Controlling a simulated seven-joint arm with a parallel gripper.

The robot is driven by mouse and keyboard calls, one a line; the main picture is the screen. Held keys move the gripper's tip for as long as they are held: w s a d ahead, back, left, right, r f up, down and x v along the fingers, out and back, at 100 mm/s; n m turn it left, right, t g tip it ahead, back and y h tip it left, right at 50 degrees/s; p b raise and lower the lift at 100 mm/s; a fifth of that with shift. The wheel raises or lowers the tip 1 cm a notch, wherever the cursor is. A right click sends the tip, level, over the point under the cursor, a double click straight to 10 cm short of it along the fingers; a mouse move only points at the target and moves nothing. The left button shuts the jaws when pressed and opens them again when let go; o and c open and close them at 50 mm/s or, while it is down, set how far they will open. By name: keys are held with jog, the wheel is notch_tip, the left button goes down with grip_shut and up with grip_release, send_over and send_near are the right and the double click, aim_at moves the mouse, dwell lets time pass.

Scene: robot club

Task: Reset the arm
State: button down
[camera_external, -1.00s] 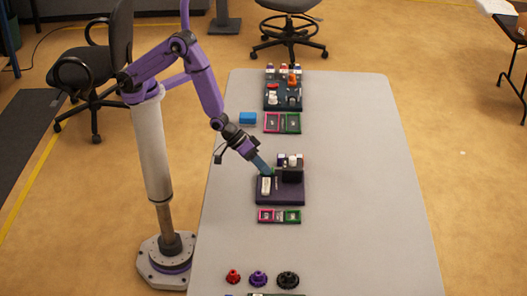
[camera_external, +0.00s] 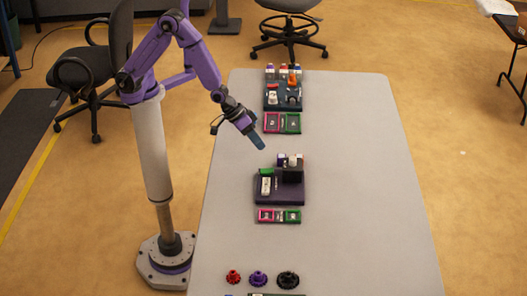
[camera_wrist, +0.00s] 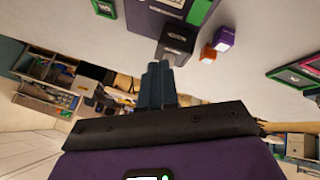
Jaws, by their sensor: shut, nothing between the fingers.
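My gripper (camera_external: 258,143) is shut and empty. In the external view it hangs in the air over the left part of the grey table, above and to the left of the near purple board, touching nothing. Its shut blue-grey fingers also show in the wrist view (camera_wrist: 158,82). The purple board (camera_external: 280,197) carries a white block (camera_external: 266,186), a green piece (camera_external: 266,172) and a dark upright block (camera_external: 291,175) with small blocks behind it.
A second dark board (camera_external: 283,107) with several parts stands farther back. Pink and green trays lie by both boards (camera_external: 281,216) (camera_external: 282,123). Red, purple and black gears (camera_external: 258,279) lie at the near end. The table's right side (camera_external: 360,190) is clear.

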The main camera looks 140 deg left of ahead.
jog(key=s+a+r+g, duration=0.2)
jog(key=s+r, duration=0.4)
jog(key=s, duration=0.5)
jog(key=s+d+r+g+h, duration=0.1)
jog(key=s+d, duration=0.2)
jog(key=s, duration=0.4)
jog(key=s+d+r+m+g+h, duration=0.1)
jog(key=s+d+r, duration=0.1)
jog(key=s, duration=0.5)
jog(key=s+d+r+g+h, duration=0.1)
jog(key=s+d+r+g, duration=0.1)
jog(key=s+d, duration=0.2)
jog(key=s, duration=0.3)
jog(key=shift+s+d+r+h, duration=0.2)
jog(key=shift+d+r+h, duration=0.05)
jog(key=shift+d+h, duration=0.1)
